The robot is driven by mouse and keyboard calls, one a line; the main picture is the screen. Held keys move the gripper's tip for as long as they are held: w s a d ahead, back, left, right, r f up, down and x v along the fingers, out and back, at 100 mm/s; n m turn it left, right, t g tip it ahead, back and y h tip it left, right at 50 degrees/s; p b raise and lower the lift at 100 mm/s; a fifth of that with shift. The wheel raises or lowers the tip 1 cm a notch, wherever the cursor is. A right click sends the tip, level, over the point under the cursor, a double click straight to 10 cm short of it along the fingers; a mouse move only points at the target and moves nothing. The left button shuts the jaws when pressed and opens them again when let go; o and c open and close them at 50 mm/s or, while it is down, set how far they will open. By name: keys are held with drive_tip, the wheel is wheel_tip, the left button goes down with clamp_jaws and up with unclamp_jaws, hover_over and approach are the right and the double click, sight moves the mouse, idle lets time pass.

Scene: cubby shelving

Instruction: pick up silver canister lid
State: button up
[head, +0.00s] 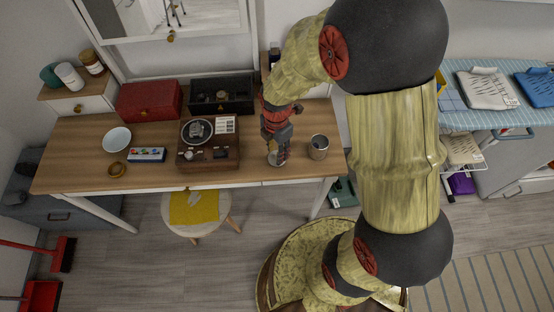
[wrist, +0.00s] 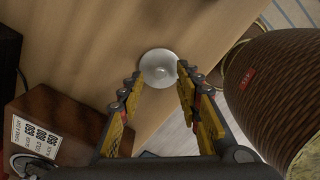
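The silver canister lid (wrist: 158,66) is a small round, shiny disc near the front edge of the wooden desk. It also shows in the head view (head: 275,159), partly covered by my gripper (head: 278,154). In the wrist view my gripper (wrist: 160,74) is open, with one finger toward each side of the lid. The lid shows in line with the gap at the fingertips; I cannot tell whether either finger touches it. A metallic canister (head: 318,149) stands on the desk just right of my gripper.
A red box (head: 149,101) and a black open box (head: 221,94) stand behind. The desk's front edge is close to the lid. A stool (head: 196,212) stands in front.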

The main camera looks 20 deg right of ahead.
drive_tip(key=shift+f, duration=0.8)
drive_tip(key=shift+r, duration=0.1)
drive_tip(key=shift+c, duration=0.5)
drive_tip(key=c, duration=0.8)
